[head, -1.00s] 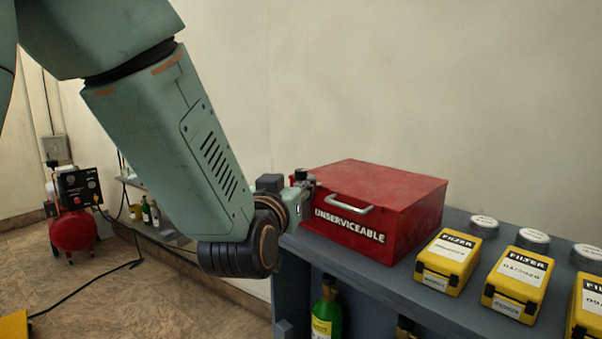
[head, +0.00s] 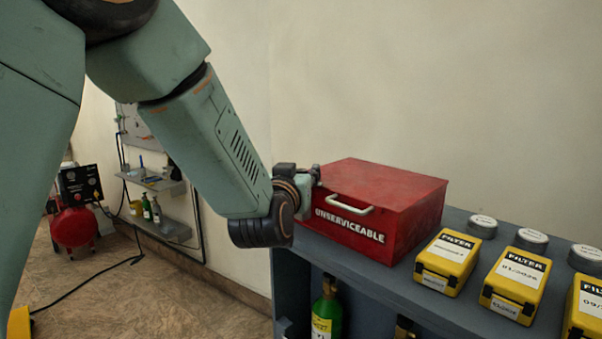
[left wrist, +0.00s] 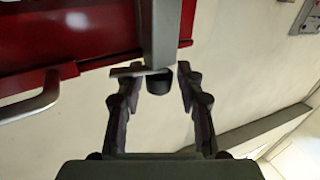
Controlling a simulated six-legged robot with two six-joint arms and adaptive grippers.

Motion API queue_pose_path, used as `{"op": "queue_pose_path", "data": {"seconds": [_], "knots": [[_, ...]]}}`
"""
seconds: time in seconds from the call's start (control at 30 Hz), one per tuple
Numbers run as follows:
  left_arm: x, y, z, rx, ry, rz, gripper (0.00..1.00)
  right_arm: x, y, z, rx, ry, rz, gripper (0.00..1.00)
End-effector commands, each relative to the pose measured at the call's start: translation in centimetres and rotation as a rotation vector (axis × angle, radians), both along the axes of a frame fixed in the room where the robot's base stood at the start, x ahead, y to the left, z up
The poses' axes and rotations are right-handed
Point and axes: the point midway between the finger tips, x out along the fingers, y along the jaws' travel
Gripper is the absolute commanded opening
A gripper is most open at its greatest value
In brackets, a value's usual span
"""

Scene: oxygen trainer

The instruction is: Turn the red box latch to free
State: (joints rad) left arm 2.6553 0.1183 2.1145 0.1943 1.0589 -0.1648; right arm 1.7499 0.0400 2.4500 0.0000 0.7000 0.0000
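The red box (head: 385,205), marked UNSERVICEABLE, stands on the left end of the blue-grey bench. It has a light metal handle (head: 349,204) on its front. My left gripper (head: 316,175) is at the box's left side, where my wrist hides most of the latch. In the left wrist view, the latch shows as a grey bar (left wrist: 160,35) with a dark round knob (left wrist: 158,83) at its end. The open fingers of my left gripper (left wrist: 157,88) stand on either side of the knob, with visible gaps. The box (left wrist: 90,35) is at upper left there. My right gripper is not in view.
Several yellow filter boxes (head: 447,262) and round tins (head: 482,226) stand on the bench (head: 395,285) right of the red box. A green bottle (head: 326,312) is below. A pale wall is close behind. A red compressor (head: 74,226) stands far left.

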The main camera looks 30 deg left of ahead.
Motion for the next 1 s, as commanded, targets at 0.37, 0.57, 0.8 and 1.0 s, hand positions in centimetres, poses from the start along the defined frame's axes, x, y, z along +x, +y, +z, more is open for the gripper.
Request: {"op": "queue_pose_path", "data": {"seconds": [0.37,0.57,0.8,1.0], "knots": [[-0.02,-0.01,0.02,0.000,0.000,0.000,0.02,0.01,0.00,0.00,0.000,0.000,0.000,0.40],[-0.02,0.01,0.02,-0.001,0.000,-0.002,0.00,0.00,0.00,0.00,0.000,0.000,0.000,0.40],[0.02,0.19,-0.02,-0.008,0.000,-0.079,0.00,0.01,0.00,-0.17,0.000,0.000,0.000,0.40],[0.04,0.18,0.07,-0.008,-0.002,-0.183,0.00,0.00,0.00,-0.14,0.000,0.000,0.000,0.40]]}}
